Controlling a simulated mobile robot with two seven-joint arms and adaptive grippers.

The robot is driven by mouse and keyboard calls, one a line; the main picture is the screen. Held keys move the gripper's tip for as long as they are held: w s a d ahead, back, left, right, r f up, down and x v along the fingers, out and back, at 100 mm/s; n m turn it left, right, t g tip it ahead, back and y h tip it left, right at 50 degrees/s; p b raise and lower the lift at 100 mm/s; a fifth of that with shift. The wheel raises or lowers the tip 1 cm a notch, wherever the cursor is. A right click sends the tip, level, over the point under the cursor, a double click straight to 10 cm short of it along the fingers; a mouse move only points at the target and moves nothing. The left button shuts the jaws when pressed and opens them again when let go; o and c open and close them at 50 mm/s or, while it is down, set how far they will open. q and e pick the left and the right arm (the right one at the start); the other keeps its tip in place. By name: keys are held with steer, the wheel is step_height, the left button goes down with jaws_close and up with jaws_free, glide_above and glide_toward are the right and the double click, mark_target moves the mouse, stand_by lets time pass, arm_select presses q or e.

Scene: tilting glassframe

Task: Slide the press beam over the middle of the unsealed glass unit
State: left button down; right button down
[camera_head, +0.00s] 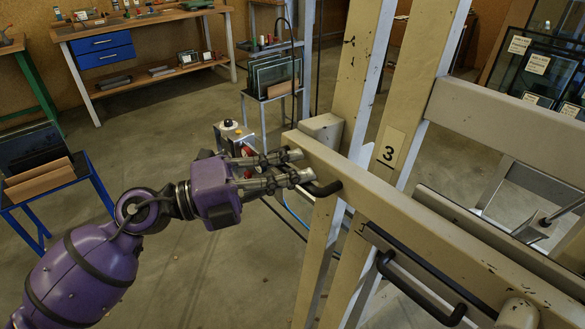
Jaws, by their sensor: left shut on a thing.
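A long beige beam (430,232) runs diagonally across the tilting frame, from the middle of the view to the lower right; I take it to be the press beam. A black handle (325,189) sticks out near its left end. My purple left gripper (303,167) comes in from the left, with its fingers at this handle and closed on it. The fingers hide part of the handle. I cannot clearly make out the unsealed glass unit in the frame. My right gripper is not in view.
Beige uprights (408,85) stand behind the beam, one labelled 3. A second black handle (425,290) is at lower right. A box with a knob (230,133) is behind my gripper. A blue stand (88,175) is at left.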

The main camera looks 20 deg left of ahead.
arm_select(q)
steer(key=shift+f, duration=0.1)
steer(key=c, duration=1.8)
jaws_free()
steer(key=shift+o, duration=0.2)
steer(key=r+v, duration=0.1)
steer(key=v, duration=1.1)
steer(key=shift+f, duration=0.4)
